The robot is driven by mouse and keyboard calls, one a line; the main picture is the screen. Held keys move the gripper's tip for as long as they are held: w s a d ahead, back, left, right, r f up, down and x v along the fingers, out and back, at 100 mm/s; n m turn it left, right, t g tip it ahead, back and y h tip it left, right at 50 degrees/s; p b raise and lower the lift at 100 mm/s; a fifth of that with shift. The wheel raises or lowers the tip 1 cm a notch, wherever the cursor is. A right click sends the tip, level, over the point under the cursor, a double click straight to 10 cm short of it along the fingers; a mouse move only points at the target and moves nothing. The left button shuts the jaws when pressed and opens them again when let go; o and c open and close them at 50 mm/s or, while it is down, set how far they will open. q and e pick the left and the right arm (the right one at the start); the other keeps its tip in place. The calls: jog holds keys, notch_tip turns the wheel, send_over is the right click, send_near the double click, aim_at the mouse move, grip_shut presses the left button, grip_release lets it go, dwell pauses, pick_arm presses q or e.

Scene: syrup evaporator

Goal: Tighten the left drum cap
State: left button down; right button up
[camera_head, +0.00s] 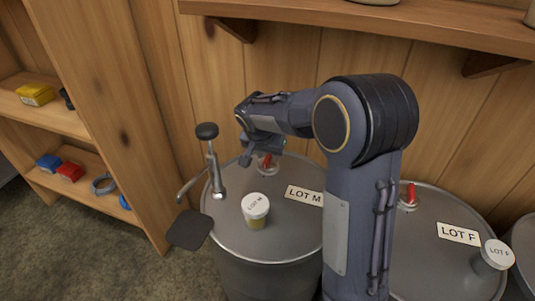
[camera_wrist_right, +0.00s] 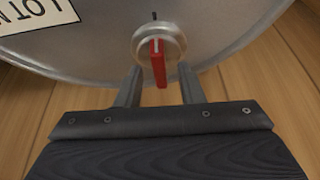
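The left drum (camera_head: 225,232), labelled LOT M, stands upright. Its round metal cap with a red lever (camera_head: 270,163) is at the back of the lid, partly covered by my right gripper (camera_head: 262,158). In the right wrist view the cap (camera_wrist_right: 176,46) shows clearly, its red lever (camera_wrist_right: 159,68) pointing toward my gripper. A short dark mark (camera_wrist_right: 154,16) is on the lid beyond the cap. The two fingers of my right gripper (camera_wrist_right: 160,92) are apart, one on each side of the lever's end, with gaps showing. My left gripper is out of view.
A hand pump (camera_head: 213,170) and a LOT M sample cup (camera_head: 256,212) stand on the left drum's lid. A dark flat plate (camera_head: 188,230) is at its left. The LOT F drum (camera_head: 430,265) stands to the right. A wooden shelf (camera_head: 400,22) overhangs behind.

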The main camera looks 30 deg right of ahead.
jog(key=p+v, duration=0.1)
jog(key=v, duration=0.6)
jog(key=shift+r+p, duration=0.2)
jog(key=shift+p, duration=0.1)
jog(key=shift+s+a, duration=0.1)
jog(key=shift+s, duration=0.05)
jog(key=s+a+n+t+y, duration=0.2)
jog(key=s+a+n+y, duration=0.25)
jog(key=s, duration=0.85)
jog(key=s+a+n+t+y, duration=0.1)
jog(key=s+a+n+y, duration=0.3)
jog(key=s, duration=1)
notch_tip(320, 180, up, 18)
jog(key=h+p, duration=0.1)
jog(key=p, duration=1.8)
jog(key=shift+w+a+r, duration=0.15)
jog(key=shift+w+a, duration=0.15)
